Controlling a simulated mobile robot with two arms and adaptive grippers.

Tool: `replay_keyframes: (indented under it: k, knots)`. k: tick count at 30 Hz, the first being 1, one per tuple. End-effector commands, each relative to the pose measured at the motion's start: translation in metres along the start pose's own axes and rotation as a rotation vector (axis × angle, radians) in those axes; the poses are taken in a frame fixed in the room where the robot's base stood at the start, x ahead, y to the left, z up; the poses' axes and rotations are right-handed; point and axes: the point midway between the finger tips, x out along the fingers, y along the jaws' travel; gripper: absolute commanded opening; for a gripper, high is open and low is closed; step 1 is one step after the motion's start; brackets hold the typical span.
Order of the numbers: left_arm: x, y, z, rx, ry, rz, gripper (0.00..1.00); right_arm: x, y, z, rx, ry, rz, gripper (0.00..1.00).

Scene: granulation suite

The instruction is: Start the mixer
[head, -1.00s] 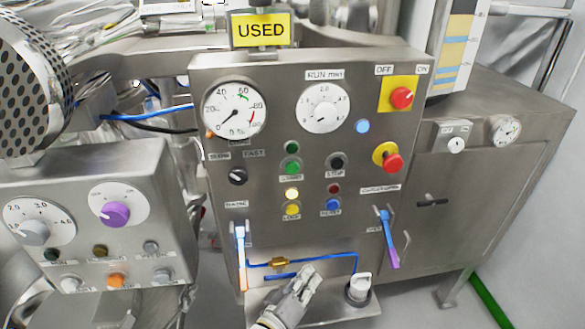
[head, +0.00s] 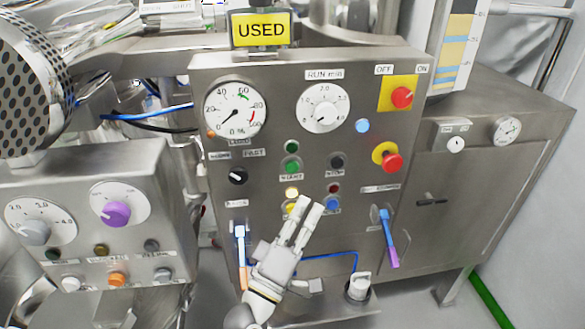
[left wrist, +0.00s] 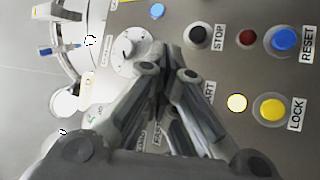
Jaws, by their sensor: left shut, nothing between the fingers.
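The mixer's steel control panel (head: 375,225) faces me in the head view. Its green START button (head: 292,167) sits below a dark green lamp (head: 292,147), left of the black STOP button (head: 337,163). My left gripper (head: 309,204) is shut and empty, fingers pointing up, in front of the yellow LOCK and blue RESET (head: 333,206) buttons. It partly covers LOCK. In the left wrist view, the gripper (left wrist: 172,50) hides the START button; only part of its label shows. STOP (left wrist: 200,37), RESET (left wrist: 284,40) and LOCK (left wrist: 271,109) are visible there. My right gripper is out of view.
A yellow lamp (head: 292,193) and a blue lamp (head: 362,126) look lit. A red emergency knob (head: 393,161) and red rotary switch (head: 401,97) stick out at right. A second control box (head: 100,190) stands at left.

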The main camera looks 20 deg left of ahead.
Motion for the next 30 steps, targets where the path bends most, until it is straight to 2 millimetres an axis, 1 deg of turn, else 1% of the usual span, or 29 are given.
replay_keyframes:
  k: [4,7,15,21,25,30]
  knots:
    - [0.003,-0.003,-0.002,0.002,0.000,0.000,0.00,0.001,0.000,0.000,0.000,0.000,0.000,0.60]
    - [0.008,-0.007,-0.006,0.003,0.001,0.001,0.00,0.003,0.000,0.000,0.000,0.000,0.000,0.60]
    - [0.034,-0.028,-0.025,0.003,0.000,0.000,0.00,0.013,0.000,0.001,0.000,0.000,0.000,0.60]
    - [0.051,-0.039,-0.037,0.003,-0.001,0.000,0.00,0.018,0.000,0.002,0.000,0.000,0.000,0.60]
    - [0.058,-0.044,-0.042,0.002,-0.001,-0.001,0.00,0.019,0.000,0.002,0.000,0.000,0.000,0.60]
    - [0.061,-0.045,-0.045,0.002,0.000,-0.001,0.00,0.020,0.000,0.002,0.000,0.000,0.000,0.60]
